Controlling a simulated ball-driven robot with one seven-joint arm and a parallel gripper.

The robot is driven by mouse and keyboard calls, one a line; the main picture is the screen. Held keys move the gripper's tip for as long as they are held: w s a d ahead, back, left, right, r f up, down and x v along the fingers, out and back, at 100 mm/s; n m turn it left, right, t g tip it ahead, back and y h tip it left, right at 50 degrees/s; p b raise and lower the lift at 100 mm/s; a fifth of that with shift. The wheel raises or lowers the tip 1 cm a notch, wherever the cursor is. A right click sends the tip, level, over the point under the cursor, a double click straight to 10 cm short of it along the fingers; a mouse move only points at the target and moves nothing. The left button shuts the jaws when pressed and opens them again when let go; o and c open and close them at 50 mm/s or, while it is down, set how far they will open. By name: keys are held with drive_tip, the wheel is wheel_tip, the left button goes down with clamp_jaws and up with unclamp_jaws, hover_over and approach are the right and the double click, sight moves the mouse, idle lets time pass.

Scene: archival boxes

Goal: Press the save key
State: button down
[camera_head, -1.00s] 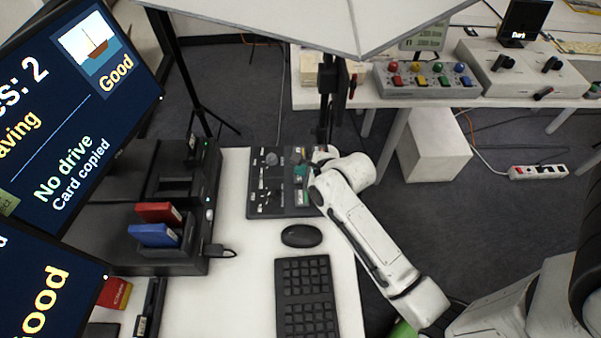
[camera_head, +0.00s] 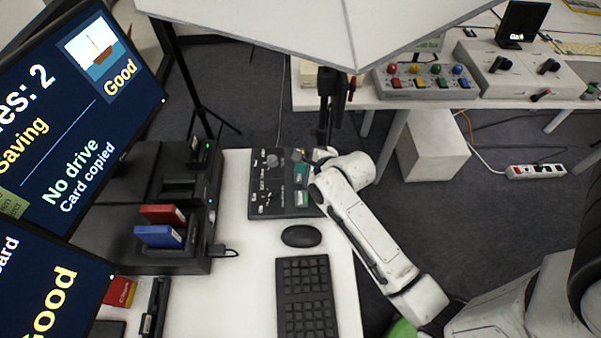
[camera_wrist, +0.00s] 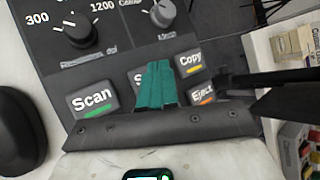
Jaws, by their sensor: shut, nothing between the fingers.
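The control panel (camera_head: 262,205) is a dark board on the white table, left of my arm's end in the head view. In the wrist view my gripper (camera_wrist: 160,66) is shut, its teal fingers together over the panel's keys. A dark key (camera_wrist: 137,76) showing only the letter "S" is mostly hidden behind the fingers, between the Scan key (camera_wrist: 92,100) and the Copy key (camera_wrist: 190,61). Contact with it cannot be told. In the head view my gripper (camera_head: 301,172) is small, over the panel's right part. The upper screen (camera_head: 60,110) reads "Saving", "No drive" and "Card copied".
The Eject key (camera_wrist: 202,93) is close right of the fingers, and knobs (camera_wrist: 78,32) stand beyond. A mouse (camera_head: 301,236) and keyboard (camera_head: 306,298) lie in front of the panel. A dark dock (camera_head: 185,262) holds red and blue cartridges at left. A large pale panel (camera_head: 260,25) overhangs.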

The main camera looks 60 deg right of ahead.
sight(302, 178)
drive_tip(key=shift+r, duration=0.1)
wheel_tip(302, 178, up, 5)
drive_tip(key=p, duration=0.5)
drive_tip(key=shift+p, duration=0.3)
idle(0.6)
drive_tip(key=shift+a, duration=0.1)
drive_tip(key=s+a+n, duration=0.1)
drive_tip(key=n, duration=0.1)
drive_tip(key=s+a+f+n+g, duration=0.1)
drive_tip(key=n, duration=0.1)
drive_tip(key=s+a+n+b, duration=0.1)
drive_tip(key=n, duration=0.1)
drive_tip(key=shift+s+a+f+g+y, duration=0.1)
drive_tip(key=shift+a+f+g+y, duration=0.1)
drive_tip(key=shift+g+y, duration=0.1)
drive_tip(key=s+a+n+g+b, duration=0.1)
drive_tip(key=s+a+n+g, duration=0.2)
drive_tip(key=s+n, duration=0.5)
drive_tip(key=s+a+r+n+g+b, duration=0.1)
drive_tip(key=s+a+n+g, duration=0.2)
drive_tip(key=n, duration=1.1)
drive_tip(key=s+a, duration=0.3)
drive_tip(key=s, duration=0.2)
drive_tip(key=shift+y, duration=0.4)
